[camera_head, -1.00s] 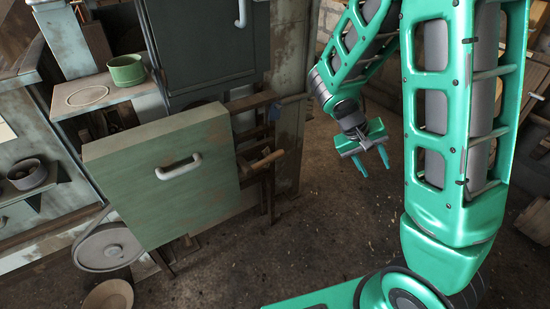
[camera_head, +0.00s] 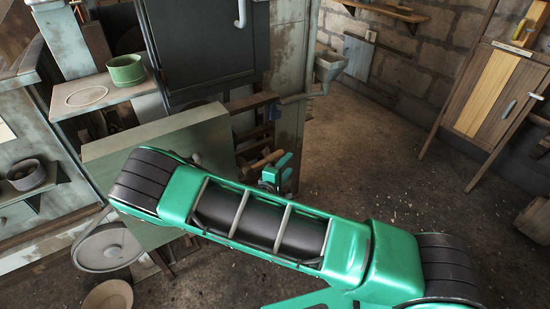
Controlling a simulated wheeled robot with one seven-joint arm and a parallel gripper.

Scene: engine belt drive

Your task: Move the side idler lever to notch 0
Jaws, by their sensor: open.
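A wooden-handled lever (camera_head: 262,161), which looks like the side idler lever, sticks out at the right side of the green cover box. It sits among dark metal bars, and its notch cannot be read from here. My gripper (camera_head: 281,168) is open, close to the right end of the wooden handle. Whether the handle lies between the fingers cannot be told. My own green arm hides the lower part of the gripper and much of the box.
The green box (camera_head: 105,165) stands at left, with a pulley wheel (camera_head: 107,248) below it. A dark cabinet (camera_head: 205,50) rises behind. A green pot (camera_head: 126,70) stands on a shelf. A hopper with a crank (camera_head: 328,68) is at upper right.

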